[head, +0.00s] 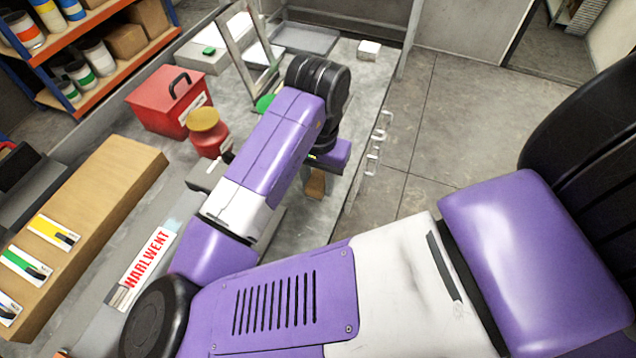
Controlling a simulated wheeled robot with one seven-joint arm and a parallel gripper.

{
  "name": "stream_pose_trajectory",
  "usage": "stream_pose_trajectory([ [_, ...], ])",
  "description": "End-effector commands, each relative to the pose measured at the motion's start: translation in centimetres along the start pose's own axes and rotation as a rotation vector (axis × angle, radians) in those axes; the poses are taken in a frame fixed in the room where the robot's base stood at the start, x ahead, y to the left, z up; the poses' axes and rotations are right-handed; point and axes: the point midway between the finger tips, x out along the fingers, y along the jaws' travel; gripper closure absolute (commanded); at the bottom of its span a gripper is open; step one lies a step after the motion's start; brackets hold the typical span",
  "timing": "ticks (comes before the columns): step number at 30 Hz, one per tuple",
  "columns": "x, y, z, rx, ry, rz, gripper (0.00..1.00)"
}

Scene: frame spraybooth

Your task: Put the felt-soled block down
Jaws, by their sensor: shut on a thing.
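My gripper (318,170) is at the end of my purple and white arm, pointing down over the right part of the grey workbench (349,95). It is mostly hidden behind my own wrist. It is shut on a small brown block (315,186), which I take to be the felt-soled block. Only part of the block shows below the purple hand. Its underside and any felt are not visible, and I cannot tell whether it touches the bench.
A red toolbox (165,105) and a red can with a yellow top (205,130) stand left of my arm. Bench handles (376,150) line the right edge.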

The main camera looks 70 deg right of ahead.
Motion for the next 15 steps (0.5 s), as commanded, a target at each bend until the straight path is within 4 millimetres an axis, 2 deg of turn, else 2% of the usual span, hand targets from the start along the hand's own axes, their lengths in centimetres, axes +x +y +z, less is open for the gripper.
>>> stream_pose_trajectory([
  [4,1.0,0.0,0.0,0.000,0.001,0.000,1.00],
  [15,1.5,0.0,0.0,0.001,0.001,0.000,1.00],
])
